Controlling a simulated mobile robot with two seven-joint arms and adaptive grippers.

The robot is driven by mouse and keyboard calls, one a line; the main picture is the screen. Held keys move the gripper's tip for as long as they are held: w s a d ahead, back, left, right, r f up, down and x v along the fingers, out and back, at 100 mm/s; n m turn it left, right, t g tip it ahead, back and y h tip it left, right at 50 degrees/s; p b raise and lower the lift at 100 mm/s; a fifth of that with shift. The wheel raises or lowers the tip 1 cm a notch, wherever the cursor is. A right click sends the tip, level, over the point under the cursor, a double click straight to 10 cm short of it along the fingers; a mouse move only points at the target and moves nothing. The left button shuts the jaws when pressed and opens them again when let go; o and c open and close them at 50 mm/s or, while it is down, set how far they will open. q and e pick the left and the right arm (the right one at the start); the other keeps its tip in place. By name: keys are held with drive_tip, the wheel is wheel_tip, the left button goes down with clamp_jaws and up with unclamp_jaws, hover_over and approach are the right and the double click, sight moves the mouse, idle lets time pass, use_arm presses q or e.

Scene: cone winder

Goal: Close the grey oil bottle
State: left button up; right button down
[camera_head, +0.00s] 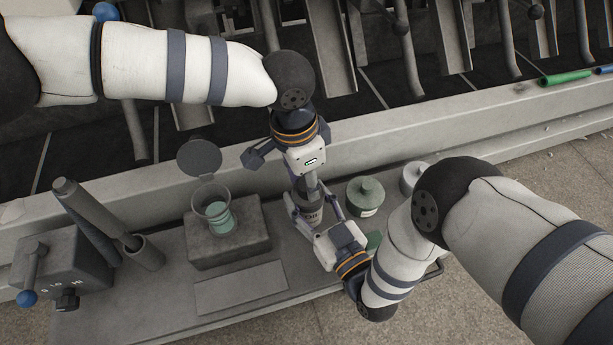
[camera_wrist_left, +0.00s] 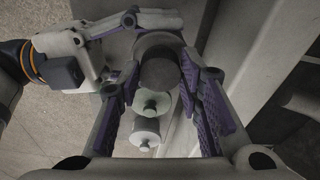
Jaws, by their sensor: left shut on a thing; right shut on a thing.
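The grey oil bottle (camera_head: 311,214) stands upright on the grey bench, its printed label partly showing between the fingers. My right gripper (camera_head: 313,221) reaches in from the right and is shut on the bottle's body. My left gripper (camera_head: 309,186) points down from above and is shut on the dark grey cap at the bottle's top. In the left wrist view the round cap (camera_wrist_left: 160,72) lies between my left fingers, with my right gripper (camera_wrist_left: 140,30) around the bottle beyond it. Whether the cap is fully seated on the neck cannot be told.
A green lidded pot (camera_head: 366,195) and a paler lidded pot (camera_head: 414,177) stand right of the bottle. A clear cup (camera_head: 217,212) with a raised lid sits on a block (camera_head: 230,246) at left. A lever box (camera_head: 62,278) stands farther left. Machine channels line the back.

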use_arm(q)
drive_tip(key=o, duration=0.7)
drive_tip(key=shift+r, duration=0.1)
wheel_tip(320, 180, up, 4)
drive_tip(key=shift+r, duration=0.2)
drive_tip(key=shift+c, duration=0.4)
